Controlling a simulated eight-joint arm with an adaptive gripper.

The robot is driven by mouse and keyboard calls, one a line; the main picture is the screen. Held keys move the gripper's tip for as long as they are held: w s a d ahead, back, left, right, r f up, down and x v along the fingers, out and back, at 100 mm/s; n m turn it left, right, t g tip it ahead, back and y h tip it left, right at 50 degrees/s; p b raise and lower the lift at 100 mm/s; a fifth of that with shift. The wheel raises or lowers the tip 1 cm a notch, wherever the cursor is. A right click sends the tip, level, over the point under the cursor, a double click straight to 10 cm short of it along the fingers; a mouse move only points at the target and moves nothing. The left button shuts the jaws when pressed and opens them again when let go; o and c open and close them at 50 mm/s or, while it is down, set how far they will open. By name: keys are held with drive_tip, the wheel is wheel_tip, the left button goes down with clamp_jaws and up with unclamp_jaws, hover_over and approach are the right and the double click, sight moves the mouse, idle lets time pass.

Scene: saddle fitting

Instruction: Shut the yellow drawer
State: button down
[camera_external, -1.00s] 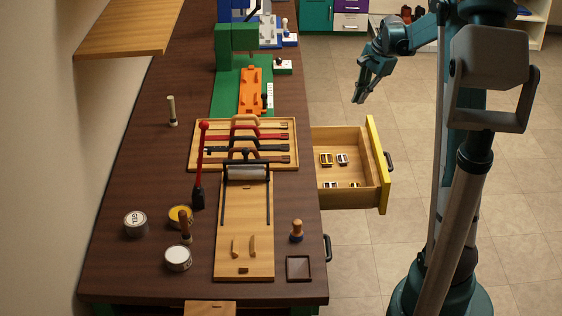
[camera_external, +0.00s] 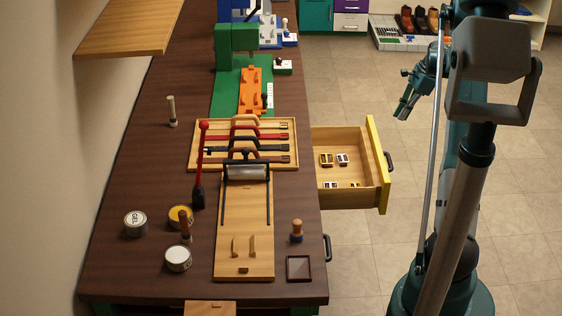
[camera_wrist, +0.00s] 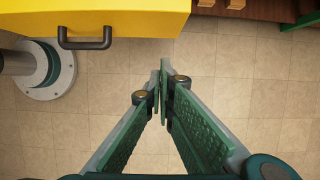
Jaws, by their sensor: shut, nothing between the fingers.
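The yellow drawer (camera_external: 377,165) stands pulled out from the right side of the workbench, with a dark handle (camera_external: 389,161) on its front. Several small buckles lie inside it. In the wrist view the yellow front (camera_wrist: 110,14) is at the upper left, with its black handle (camera_wrist: 85,40). My gripper (camera_external: 403,114) is above the floor, to the right of the drawer front and apart from it. In the wrist view my gripper's fingertips (camera_wrist: 160,80) are together with nothing between them, below and right of the handle.
The workbench (camera_external: 110,260) carries a strap tray (camera_external: 193,160), a wooden board with a roller, tins and a stamp. Another dark handle (camera_external: 328,247) is on the bench side nearer the camera. Open tiled floor (camera_external: 345,80) lies right of the bench.

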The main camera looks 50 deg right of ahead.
sight(313, 134)
drive_tip(key=shift+s+d+f, duration=0.2)
drive_tip(key=shift+d+f, duration=0.05)
drive_tip(key=shift+d, duration=0.05)
drive_tip(key=shift+f, duration=0.1)
drive_tip(key=w+a+f+b, duration=0.3)
drive_tip(key=w+a+f, duration=0.2)
drive_tip(key=f, duration=0.4)
drive_tip(key=shift+w+a, duration=0.25)
idle(0.5)
drive_tip(key=w+a, duration=1.9)
drive_tip(key=shift+w+a, duration=0.3)
